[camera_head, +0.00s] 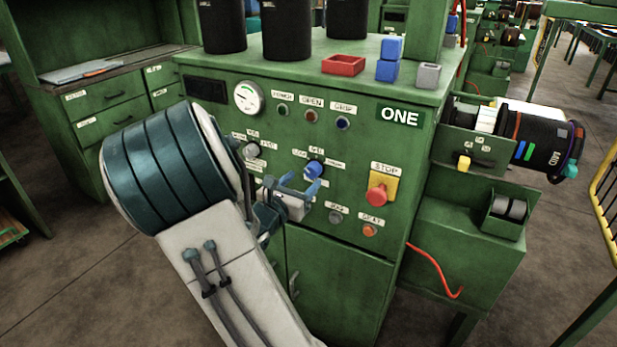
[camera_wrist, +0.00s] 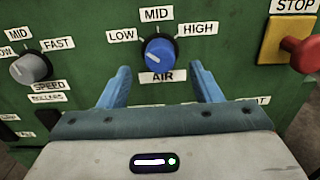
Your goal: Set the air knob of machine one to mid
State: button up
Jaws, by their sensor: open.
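Machine one (camera_head: 350,255) is a green cabinet with a "ONE" plate on its front. Its air knob (camera_head: 314,170) is blue and sits mid-panel; in the wrist view the air knob (camera_wrist: 161,50) has LOW, MID and HIGH labels around it and AIR below. A short white mark shows on the knob's left part, toward the LOW side rather than up at MID. My gripper (camera_head: 300,185) is open in front of the panel. In the wrist view its two blue fingers (camera_wrist: 160,75) stand left and right below the knob, apart from it, with nothing between them.
A grey speed knob (camera_wrist: 32,67) is left of the air knob. A red stop button (camera_head: 377,194) on a yellow plate is to the right. Several small buttons are above and below. A red tray (camera_head: 343,65) and blue blocks (camera_head: 389,58) stand on top.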

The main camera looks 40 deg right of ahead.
aim_at(310, 173)
jog(key=shift+x, duration=2.05)
jog(key=c, duration=1)
